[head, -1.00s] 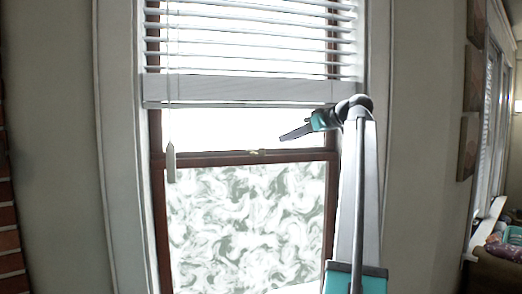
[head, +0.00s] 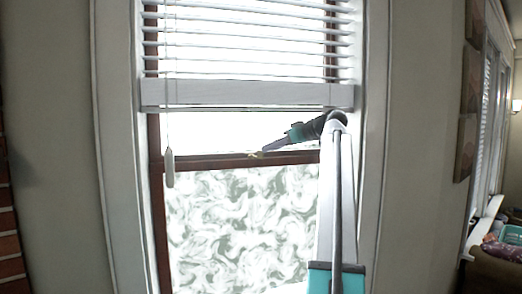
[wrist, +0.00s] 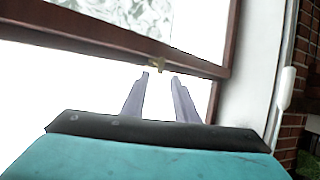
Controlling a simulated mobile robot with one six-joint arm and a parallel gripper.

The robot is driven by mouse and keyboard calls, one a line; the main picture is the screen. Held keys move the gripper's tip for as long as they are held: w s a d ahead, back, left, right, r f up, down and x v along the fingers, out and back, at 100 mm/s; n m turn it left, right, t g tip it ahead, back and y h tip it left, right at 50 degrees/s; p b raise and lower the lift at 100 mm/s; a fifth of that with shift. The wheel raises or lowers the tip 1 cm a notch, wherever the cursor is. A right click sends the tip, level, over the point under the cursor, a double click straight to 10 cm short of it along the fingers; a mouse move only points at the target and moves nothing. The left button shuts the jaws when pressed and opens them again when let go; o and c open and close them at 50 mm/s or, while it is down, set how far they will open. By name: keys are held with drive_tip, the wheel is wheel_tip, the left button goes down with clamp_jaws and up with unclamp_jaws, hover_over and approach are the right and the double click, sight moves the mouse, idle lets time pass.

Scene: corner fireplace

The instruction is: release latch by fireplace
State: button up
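The latch (head: 257,154) is a small brass-coloured piece on the brown middle rail (head: 215,161) of the window. My gripper (head: 266,149) is just right of it and slightly above the rail, partly hiding it in the head view. In the wrist view, the latch (wrist: 157,63) is just beyond the fingertips, roughly in line with the gap between them. My gripper (wrist: 160,77) is open, with two thin fingers apart and nothing between them. I cannot tell whether a fingertip touches the latch.
White blinds (head: 245,45) hang above the rail. Their cord pull (head: 169,168) hangs left of the latch and also shows in the wrist view (wrist: 287,88). A patterned pane (head: 240,225) fills the lower sash. White trim (head: 118,150) frames the window.

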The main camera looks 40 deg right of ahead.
sight(261, 152)
drive_tip(key=shift+p+x, duration=0.95)
drive_tip(key=shift+x, duration=2.3)
drive_tip(key=shift+c, duration=0.4)
clamp_jaws()
